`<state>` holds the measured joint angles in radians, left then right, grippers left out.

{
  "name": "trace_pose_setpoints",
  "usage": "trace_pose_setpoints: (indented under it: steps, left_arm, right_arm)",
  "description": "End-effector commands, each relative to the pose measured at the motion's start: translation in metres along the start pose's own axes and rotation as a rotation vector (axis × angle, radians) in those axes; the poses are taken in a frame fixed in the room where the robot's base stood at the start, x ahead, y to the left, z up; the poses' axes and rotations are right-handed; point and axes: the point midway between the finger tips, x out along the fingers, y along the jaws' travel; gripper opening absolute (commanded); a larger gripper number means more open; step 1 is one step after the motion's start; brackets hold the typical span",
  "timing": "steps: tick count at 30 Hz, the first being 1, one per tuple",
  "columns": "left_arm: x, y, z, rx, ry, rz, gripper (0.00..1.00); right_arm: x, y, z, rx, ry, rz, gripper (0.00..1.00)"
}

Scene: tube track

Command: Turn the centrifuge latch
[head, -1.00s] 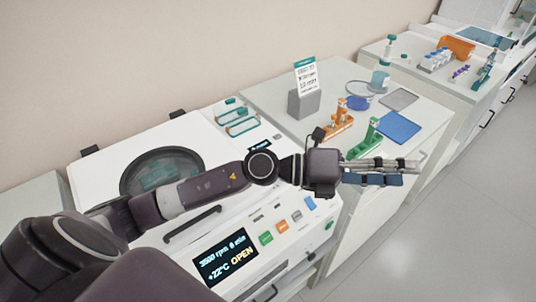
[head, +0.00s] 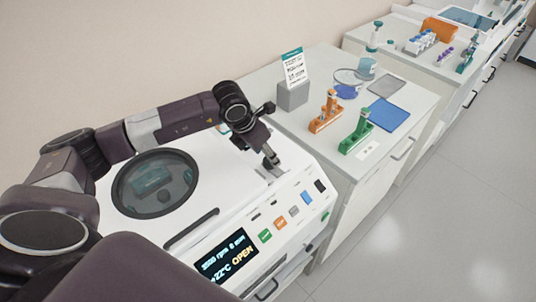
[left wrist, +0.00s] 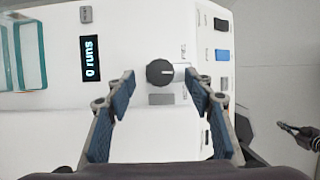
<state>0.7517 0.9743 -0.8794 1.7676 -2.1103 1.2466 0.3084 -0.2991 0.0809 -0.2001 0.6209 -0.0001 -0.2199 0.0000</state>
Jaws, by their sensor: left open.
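The latch is a round dark knob (left wrist: 160,73) on the white centrifuge top, with a light mark on it pointing right in the left wrist view. My left gripper (left wrist: 161,86) is open, its two blue-padded fingers on either side of the knob with gaps visible; I cannot tell the height above it. In the head view my left gripper (head: 270,162) points down at the right part of the centrifuge (head: 225,172) and hides the knob. A dark jaw-like shape (left wrist: 300,135), probably my right gripper, is small at the wrist view's right edge.
The centrifuge lid has a round window (head: 155,183) and a dark handle (head: 190,229). Coloured buttons (head: 279,223) line the front. On the bench to the right stand an orange rack (head: 325,113), a green rack (head: 356,135) and a grey sign holder (head: 292,96).

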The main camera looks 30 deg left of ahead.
Motion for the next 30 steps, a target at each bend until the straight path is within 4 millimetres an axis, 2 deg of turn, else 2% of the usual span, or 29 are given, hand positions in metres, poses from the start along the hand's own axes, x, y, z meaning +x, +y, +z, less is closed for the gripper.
trace_pose_setpoints:
  steps: [1, 6, 16, 27, 30]
  left_arm:
    - [0.006, -0.001, 0.0, -0.001, 0.004, -0.003, 0.48]
    - [0.023, -0.001, 0.001, -0.001, 0.0, -0.003, 0.48]
    - [0.029, -0.001, 0.0, 0.0, 0.0, -0.002, 0.48]
    - [0.029, -0.001, 0.0, 0.0, -0.001, -0.002, 0.09]
    - [0.029, -0.001, 0.0, 0.001, -0.001, -0.002, 0.07]
  right_arm:
    - [-0.006, 0.0, 0.0, 0.0, 0.0, 0.0, 0.0]
    - [-0.01, 0.0, -0.001, 0.001, -0.001, 0.0, 0.0]
    - [-0.01, 0.0, 0.0, 0.001, -0.002, 0.0, 0.0]
    - [-0.01, 0.0, 0.0, 0.001, -0.002, 0.0, 0.0]
    - [-0.01, 0.0, 0.0, 0.001, -0.002, 0.0, 0.0]
